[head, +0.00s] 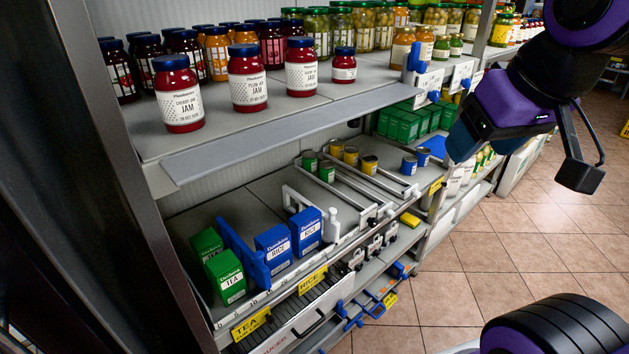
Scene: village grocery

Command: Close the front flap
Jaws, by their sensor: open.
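A long grey flap (290,131) runs along the front edge of the upper jam shelf. It sticks out from the shelf edge, roughly level or slightly tilted; its exact angle is hard to tell. My gripper (588,172) is at the upper right, over the aisle floor, well to the right of the flap and apart from it. Its dark fingers point down, and nothing shows between them. It is open. No hand part touches the shelf.
Jam jars (247,82) stand on the upper shelf behind the flap. Below are green tea boxes (225,276), blue rice boxes (273,248), cans (327,171) and white dividers (301,199). A dark upright (95,130) bounds the left. The tiled floor (530,230) at right is clear.

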